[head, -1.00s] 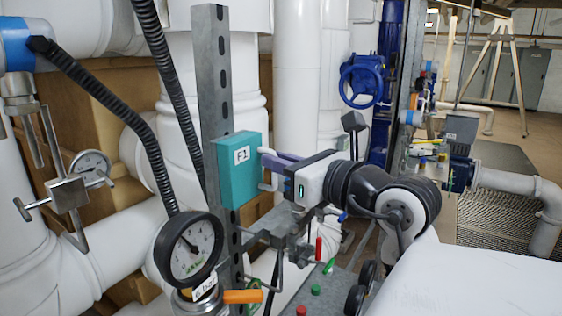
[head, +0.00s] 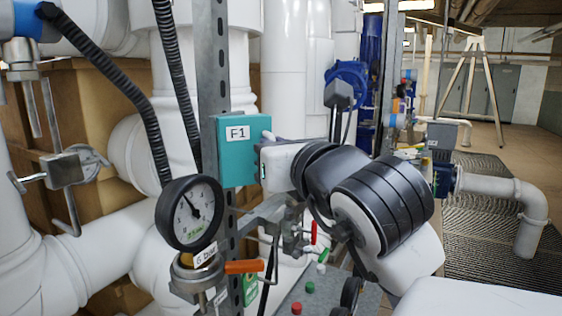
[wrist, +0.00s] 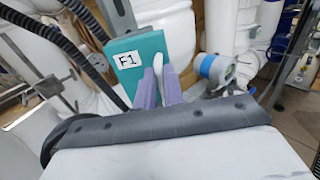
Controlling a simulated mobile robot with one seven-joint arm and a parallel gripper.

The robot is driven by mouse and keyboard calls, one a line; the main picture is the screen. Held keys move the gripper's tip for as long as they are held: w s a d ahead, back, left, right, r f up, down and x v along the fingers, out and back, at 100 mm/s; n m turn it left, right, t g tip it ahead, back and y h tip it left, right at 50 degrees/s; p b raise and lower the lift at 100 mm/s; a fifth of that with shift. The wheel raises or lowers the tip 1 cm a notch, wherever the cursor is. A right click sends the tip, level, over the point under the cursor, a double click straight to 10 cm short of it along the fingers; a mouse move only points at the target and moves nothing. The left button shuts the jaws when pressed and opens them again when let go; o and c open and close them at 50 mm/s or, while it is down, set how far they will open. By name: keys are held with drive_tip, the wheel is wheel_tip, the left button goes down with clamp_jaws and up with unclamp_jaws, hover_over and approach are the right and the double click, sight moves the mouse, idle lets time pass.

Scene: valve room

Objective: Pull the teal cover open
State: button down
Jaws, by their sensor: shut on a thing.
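The teal cover (head: 240,160), labelled F1, is mounted on an upright slotted metal rail. It also shows in the wrist view (wrist: 150,50), upper left of centre. My gripper (head: 268,140) is at the cover's right side in the head view, its fingers largely hidden behind my own wrist. In the wrist view, my gripper's purple fingers (wrist: 159,82) are on either side of a white handle (wrist: 158,66) in front of the cover and shut on it. I cannot tell whether the cover stands away from its back.
The slotted rail (head: 213,65) stands behind the cover. A round pressure gauge (head: 190,213) and an orange lever (head: 243,267) are below it. Black corrugated hoses (head: 125,92) hang to the left. A blue motor and valve (head: 348,78) are behind. Open floor (head: 510,150) lies at right.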

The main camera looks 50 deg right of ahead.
drive_tip(key=w+a+m+g+h+b, duration=0.1)
drive_tip(key=a+m+g+h+b, duration=0.1)
drive_tip(key=a+b, duration=0.5)
drive_tip(key=shift+a+r+h+b, duration=0.2)
drive_tip(key=shift+a+h+b, duration=0.2)
drive_tip(key=shift+a+h, duration=0.25)
drive_tip(key=shift+r, duration=0.15)
drive_tip(key=c, duration=1.8)
unclamp_jaws()
drive_tip(key=o, duration=0.3)
drive_tip(key=shift+w, duration=0.35)
drive_tip(key=shift+s+f, duration=0.1)
drive_tip(key=shift+f, duration=0.1)
